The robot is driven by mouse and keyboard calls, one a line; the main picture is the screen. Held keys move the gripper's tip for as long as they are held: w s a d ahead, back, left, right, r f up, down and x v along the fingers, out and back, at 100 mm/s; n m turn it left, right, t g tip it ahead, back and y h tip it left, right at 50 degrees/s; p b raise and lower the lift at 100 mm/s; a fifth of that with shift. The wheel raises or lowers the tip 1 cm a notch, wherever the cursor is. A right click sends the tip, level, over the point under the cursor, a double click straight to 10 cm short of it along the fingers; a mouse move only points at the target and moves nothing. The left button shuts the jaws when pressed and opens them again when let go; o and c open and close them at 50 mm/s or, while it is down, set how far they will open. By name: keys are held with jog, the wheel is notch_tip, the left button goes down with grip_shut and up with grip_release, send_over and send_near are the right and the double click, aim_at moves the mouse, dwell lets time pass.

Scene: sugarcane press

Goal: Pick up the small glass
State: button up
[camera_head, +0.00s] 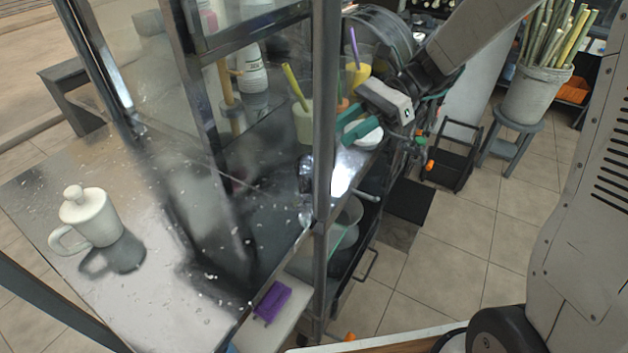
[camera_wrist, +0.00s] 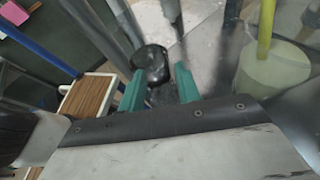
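My gripper (camera_head: 352,124) has teal fingers and reaches over the counter beside the metal post in the head view. In the wrist view its two fingers (camera_wrist: 160,88) are apart, with nothing gripped between them. A dark, glossy rounded object (camera_wrist: 151,64) shows beyond the gap, apart from the fingers. A glass of pale green liquid with a yellow-green straw (camera_head: 303,122) stands left of my gripper; it also shows right of the fingers in the wrist view (camera_wrist: 272,72). A glass of yellow juice with a purple straw (camera_head: 357,75) stands behind. I cannot tell which is the small glass.
A metal post (camera_head: 325,150) and glass panels stand close to the gripper. A white lidded mug (camera_head: 90,218) stands on the wet counter (camera_head: 165,300). A sugarcane bucket (camera_head: 537,95) sits on a stool at right.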

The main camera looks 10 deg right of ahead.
aim_at(302, 159)
jog(key=x, duration=0.8)
jog(key=shift+w+f, duration=0.2)
jog(key=shift+w, duration=0.15)
grip_shut()
